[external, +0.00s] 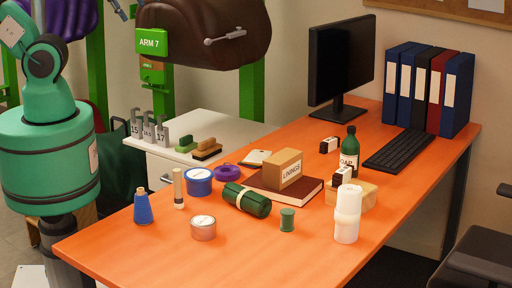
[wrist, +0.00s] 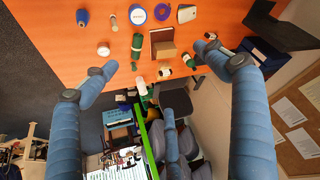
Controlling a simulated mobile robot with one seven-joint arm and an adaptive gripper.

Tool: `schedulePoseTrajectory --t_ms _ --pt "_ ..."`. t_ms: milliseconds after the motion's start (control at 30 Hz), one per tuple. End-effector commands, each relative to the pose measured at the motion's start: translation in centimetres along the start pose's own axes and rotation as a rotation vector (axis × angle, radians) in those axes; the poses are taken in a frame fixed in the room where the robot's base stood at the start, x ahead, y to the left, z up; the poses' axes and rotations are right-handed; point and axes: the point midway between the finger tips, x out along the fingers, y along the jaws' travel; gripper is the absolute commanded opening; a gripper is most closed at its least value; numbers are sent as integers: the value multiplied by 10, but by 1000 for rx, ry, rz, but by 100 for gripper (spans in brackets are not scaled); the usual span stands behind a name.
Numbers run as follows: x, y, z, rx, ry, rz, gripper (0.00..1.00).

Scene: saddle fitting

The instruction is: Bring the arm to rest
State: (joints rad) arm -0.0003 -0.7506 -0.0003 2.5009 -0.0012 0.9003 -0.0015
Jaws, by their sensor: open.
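My teal arm (external: 48,135) stands at the left of the external view, beside the near left end of the orange desk. Its gripper is outside that view. In the wrist view, the two blue fingers of my gripper (wrist: 154,57) are spread wide apart, with nothing held between them. Desk items show beyond and between the fingers, and I cannot tell how far off they are.
A chair (external: 480,262) stands at right. The desk's front left is bare.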

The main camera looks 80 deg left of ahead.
Motion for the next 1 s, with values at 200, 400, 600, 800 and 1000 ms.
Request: schedulePoseTrajectory --t_ms 200,400,600,800,1000 --pt "3 0 2 2 0 0 86" --pt "19 0 10 2 0 -1 86" --pt "25 0 13 2 0 -1 86" --pt "23 0 12 2 0 -1 86" --pt "23 0 12 3 0 -1 86"
